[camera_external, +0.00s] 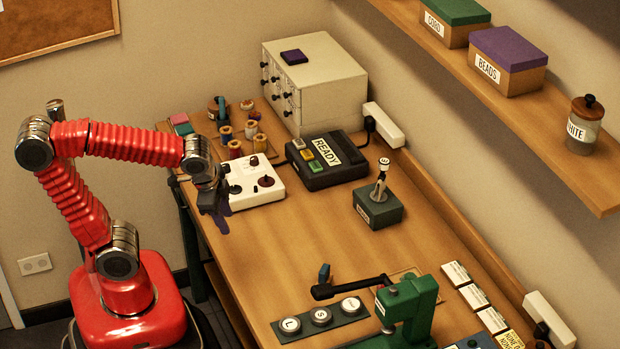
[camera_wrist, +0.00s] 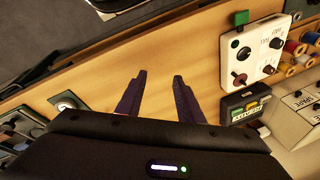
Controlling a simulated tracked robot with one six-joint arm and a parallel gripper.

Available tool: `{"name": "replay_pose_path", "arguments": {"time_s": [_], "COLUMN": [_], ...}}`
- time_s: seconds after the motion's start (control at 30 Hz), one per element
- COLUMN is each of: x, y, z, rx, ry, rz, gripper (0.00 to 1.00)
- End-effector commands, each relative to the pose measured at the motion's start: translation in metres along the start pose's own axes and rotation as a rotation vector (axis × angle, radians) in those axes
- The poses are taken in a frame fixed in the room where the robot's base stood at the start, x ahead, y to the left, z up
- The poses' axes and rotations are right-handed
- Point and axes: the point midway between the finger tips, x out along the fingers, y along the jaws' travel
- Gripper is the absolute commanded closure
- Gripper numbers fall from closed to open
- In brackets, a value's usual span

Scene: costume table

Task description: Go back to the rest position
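My red arm reaches from its base at the left, and my gripper (camera_external: 213,205) hangs at the table's left edge, beside the white control box (camera_external: 252,182). In the wrist view my gripper (camera_wrist: 160,76) has its two dark fingers spread apart. Only bare wood shows between them, so it is open and empty. The wooden table (camera_external: 290,250) lies below. The white control box with its knobs also shows at the upper right of the wrist view (camera_wrist: 253,50).
A dark box marked READY (camera_external: 327,160) and a white drawer cabinet (camera_external: 314,84) stand behind. A green block with a lever (camera_external: 378,208) stands at the right. A green press (camera_external: 408,309) and round buttons (camera_external: 321,316) are at the front. The table's middle is clear.

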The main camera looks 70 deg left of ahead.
Motion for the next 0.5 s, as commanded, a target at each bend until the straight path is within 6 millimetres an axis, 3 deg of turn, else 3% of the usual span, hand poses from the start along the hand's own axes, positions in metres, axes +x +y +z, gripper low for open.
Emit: {"name": "replay_pose_path", "arguments": {"time_s": [0.3, 0.5], "x": [-0.022, -0.029], "y": [-0.012, -0.015], "z": [0.021, 0.026], "rx": [-0.4, -0.525], "ry": [0.187, 0.249], "rz": [0.05, 0.067], "gripper": [0.66, 0.66]}}
